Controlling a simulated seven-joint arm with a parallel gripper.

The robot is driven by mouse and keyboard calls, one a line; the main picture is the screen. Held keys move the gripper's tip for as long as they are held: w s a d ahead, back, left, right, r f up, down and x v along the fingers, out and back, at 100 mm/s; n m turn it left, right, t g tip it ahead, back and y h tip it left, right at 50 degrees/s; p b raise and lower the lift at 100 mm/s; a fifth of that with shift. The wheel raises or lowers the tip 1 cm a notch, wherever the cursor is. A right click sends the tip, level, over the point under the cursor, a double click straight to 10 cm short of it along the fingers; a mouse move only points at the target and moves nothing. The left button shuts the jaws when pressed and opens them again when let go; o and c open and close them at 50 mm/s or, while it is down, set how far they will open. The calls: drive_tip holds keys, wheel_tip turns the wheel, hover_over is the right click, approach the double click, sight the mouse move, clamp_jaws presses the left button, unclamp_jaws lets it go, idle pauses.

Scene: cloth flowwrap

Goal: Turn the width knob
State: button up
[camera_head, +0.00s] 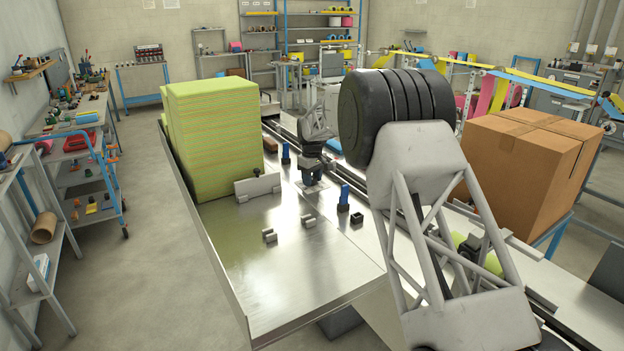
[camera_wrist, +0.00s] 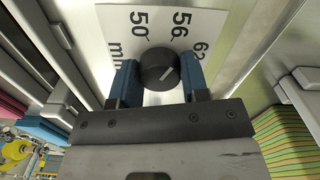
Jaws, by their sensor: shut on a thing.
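The width knob (camera_wrist: 158,70) is a round black dial with a short white pointer line, seen in the wrist view. It sits on a white scale plate (camera_wrist: 118,22) printed with 50, 56, 62 and "mm". The pointer slants to the upper right, toward the 56 to 62 side. My gripper (camera_wrist: 159,76) is shut on the knob, one blue finger at each side. In the head view my gripper (camera_head: 312,178) is low over the metal table, and the knob is hidden there.
A tall stack of green cloths (camera_head: 215,135) stands left of my gripper on the metal table (camera_head: 290,270). Blue upright posts (camera_head: 344,195) and small grey blocks (camera_head: 269,236) are nearby. A cardboard box (camera_head: 525,165) stands at the right. The table front is clear.

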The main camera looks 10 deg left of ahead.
drive_tip(key=shift+r+n, duration=0.1)
drive_tip(key=shift+n, duration=0.4)
drive_tip(key=o, duration=0.9)
drive_tip(key=shift+r, duration=3.85)
